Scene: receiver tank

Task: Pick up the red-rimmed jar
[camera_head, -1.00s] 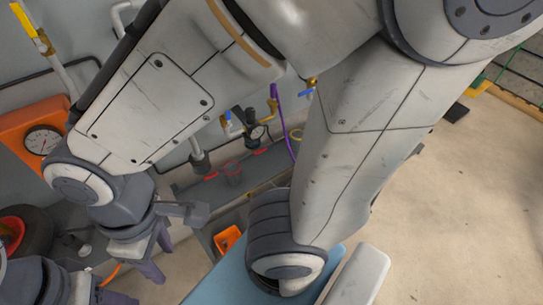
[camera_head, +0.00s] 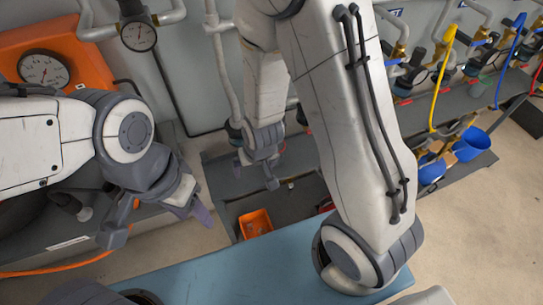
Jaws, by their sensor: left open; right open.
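I cannot make out the red-rimmed jar in the head view; my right arm covers part of the wall shelf. My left gripper (camera_head: 157,224) is open and empty, at the left, above the floor gap in front of the grey bench. My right gripper (camera_head: 257,171) is open, farther off, pointing down over the dark grey shelf (camera_head: 222,182) by the wall. I see nothing between its fingers.
An orange bin (camera_head: 256,222) stands below the shelf, near a blue surface (camera_head: 225,277). An orange gauge panel (camera_head: 75,52) is at upper left. Pipes, valves, a yellow hose (camera_head: 441,85) and blue containers (camera_head: 470,144) are at right. The floor at lower right is clear.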

